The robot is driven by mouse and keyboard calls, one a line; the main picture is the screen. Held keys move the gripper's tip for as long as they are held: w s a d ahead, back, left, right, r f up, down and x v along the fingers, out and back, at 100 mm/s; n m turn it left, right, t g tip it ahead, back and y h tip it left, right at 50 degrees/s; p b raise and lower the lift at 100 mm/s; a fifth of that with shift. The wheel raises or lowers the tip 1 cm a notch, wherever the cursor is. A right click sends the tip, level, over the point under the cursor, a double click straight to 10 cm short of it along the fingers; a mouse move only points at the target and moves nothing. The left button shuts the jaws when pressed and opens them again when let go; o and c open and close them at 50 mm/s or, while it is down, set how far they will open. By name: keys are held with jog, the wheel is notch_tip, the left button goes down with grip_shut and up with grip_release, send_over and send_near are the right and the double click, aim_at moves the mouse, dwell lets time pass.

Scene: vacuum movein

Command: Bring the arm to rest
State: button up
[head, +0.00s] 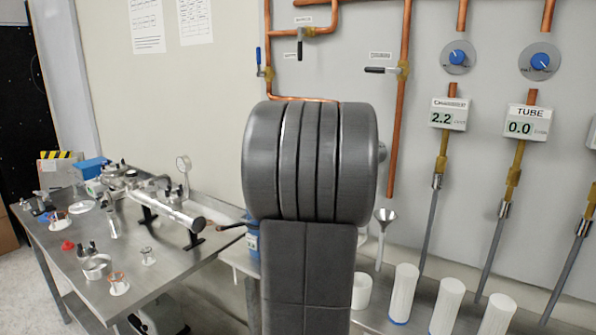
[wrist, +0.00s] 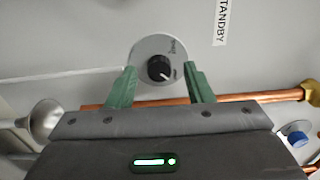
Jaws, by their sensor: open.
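In the wrist view my gripper (wrist: 160,88) shows two green fingers spread apart, with nothing between them. Beyond the fingers, a round grey dial plate with a black knob (wrist: 159,68) is on the wall. Whether the fingers touch the plate cannot be told. In the head view my grey arm (head: 310,165) stands upright in the middle of the picture and hides the wall behind it. The gripper itself is not seen in the head view.
A steel bench (head: 150,265) with vacuum fittings stands at left. Copper pipes (head: 400,110), blue knobs (head: 457,55) and readouts (head: 523,122) are on the wall. White cylinders (head: 447,305) stand at lower right. The wrist view shows a metal funnel (wrist: 42,120) and a copper pipe (wrist: 240,97).

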jog(key=shift+f+n+p, duration=0.1)
jog(key=shift+n+p, duration=1.05)
jog(key=shift+n, duration=6.65)
